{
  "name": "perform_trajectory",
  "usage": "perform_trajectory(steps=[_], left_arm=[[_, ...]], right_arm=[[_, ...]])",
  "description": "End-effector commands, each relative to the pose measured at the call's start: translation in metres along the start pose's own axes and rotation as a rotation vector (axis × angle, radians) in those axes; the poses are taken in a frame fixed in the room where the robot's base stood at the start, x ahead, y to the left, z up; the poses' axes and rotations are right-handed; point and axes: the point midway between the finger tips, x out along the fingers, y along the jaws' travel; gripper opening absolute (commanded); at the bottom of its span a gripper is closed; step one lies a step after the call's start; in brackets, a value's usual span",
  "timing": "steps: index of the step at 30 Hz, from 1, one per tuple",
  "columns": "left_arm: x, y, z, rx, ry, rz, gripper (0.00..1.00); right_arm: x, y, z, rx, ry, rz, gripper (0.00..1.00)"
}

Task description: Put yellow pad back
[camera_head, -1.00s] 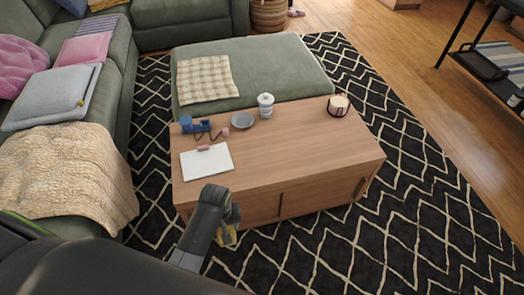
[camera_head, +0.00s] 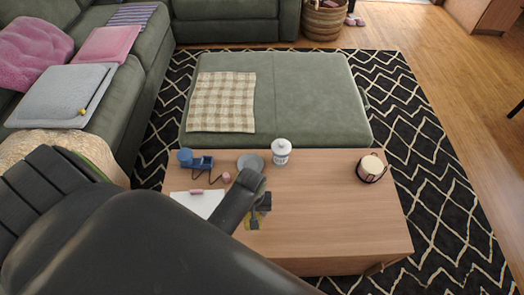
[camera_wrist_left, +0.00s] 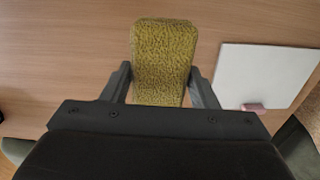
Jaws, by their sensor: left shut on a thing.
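My left gripper (camera_head: 258,213) is over the wooden coffee table (camera_head: 330,225), shut on the yellow pad (camera_head: 253,221). In the head view my arm and fingers hide most of the pad. The left wrist view shows the pad (camera_wrist_left: 163,60) as a textured yellow block between the two fingers (camera_wrist_left: 160,88), with table wood beyond it. I cannot tell whether it touches the tabletop. My right gripper is in neither view.
On the table are a white sheet (camera_head: 195,203), a blue object (camera_head: 196,160), a grey dish (camera_head: 250,162), a white jar (camera_head: 281,151) and a candle holder (camera_head: 371,168). The table's right half is mostly clear. A green ottoman (camera_head: 305,95) stands behind.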

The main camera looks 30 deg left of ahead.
Motion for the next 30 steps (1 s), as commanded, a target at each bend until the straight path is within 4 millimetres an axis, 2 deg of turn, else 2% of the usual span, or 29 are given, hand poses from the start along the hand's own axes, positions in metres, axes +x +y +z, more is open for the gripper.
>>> perform_trajectory(steps=[6, 13, 18, 21, 30], left_arm=[[0.043, -0.001, 0.001, 0.0, -0.003, -0.003, 0.33], [0.066, -0.001, 0.0, 0.0, -0.002, -0.002, 0.33], [0.09, -0.001, 0.0, 0.0, -0.002, -0.002, 0.33], [0.096, -0.001, 0.0, 0.0, -0.001, -0.001, 0.33], [0.097, -0.001, 0.0, 0.0, -0.001, -0.001, 0.33]], right_arm=[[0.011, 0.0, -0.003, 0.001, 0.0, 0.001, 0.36], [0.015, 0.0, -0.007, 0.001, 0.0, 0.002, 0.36], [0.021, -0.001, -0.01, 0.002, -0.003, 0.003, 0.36], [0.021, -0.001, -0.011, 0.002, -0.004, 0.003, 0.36], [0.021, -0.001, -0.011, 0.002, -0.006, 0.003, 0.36]])
